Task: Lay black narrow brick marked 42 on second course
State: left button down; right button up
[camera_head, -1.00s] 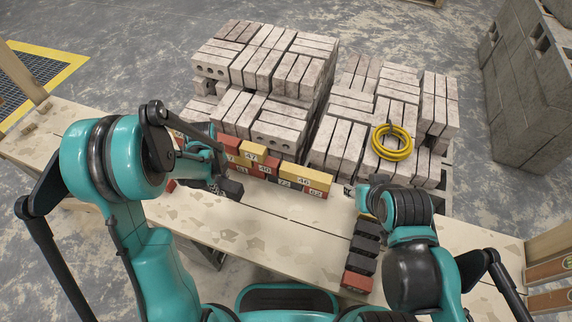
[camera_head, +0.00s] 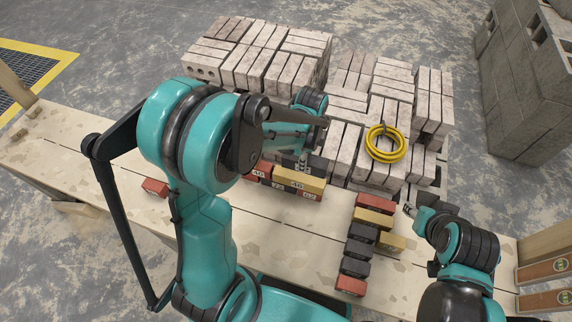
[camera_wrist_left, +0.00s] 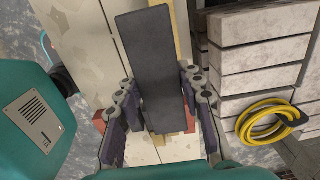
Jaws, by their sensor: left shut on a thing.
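My left gripper (camera_head: 303,162) is shut on a black narrow brick (camera_wrist_left: 150,70), held lengthwise between its two fingers in the left wrist view. No number on it is readable. In the head view the black brick (camera_head: 318,164) shows just past the fingers, over or close behind the right part of the wall; the gap cannot be judged. The wall shows a yellow brick marked 46 (camera_head: 301,180) on top, a red brick marked 40 (camera_head: 264,171) and a red end brick marked 62 (camera_head: 308,194). My left arm hides the wall's left part. My right gripper (camera_head: 410,209) is beside the loose bricks; its fingers are unclear.
Loose red, yellow and black bricks (camera_head: 357,248) form a row on the table's right, with a yellow brick (camera_head: 391,241) beside it. A red brick (camera_head: 155,187) lies at left. Pale brick stacks (camera_head: 262,57) with a yellow hose coil (camera_head: 385,143) stand behind the table.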

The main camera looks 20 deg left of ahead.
pick_arm(q)
jog(key=a+f+b, duration=0.1)
jog(key=a+f, duration=0.1)
jog(key=a, duration=0.1)
jog(key=w+a+f+b, duration=0.1)
jog(key=a+f, duration=0.1)
jog(key=a, duration=0.1)
jog(key=a+f, duration=0.2)
jog(key=a, duration=0.1)
jog(key=shift+w+a+b, duration=0.15)
jog(key=shift+a+b, duration=0.15)
jog(key=shift+b, duration=0.1)
jog(key=shift+f+b, duration=0.9)
jog(key=shift+f, duration=1)
jog(key=shift+f, duration=0.15)
jog(key=c, duration=1)
grip_release()
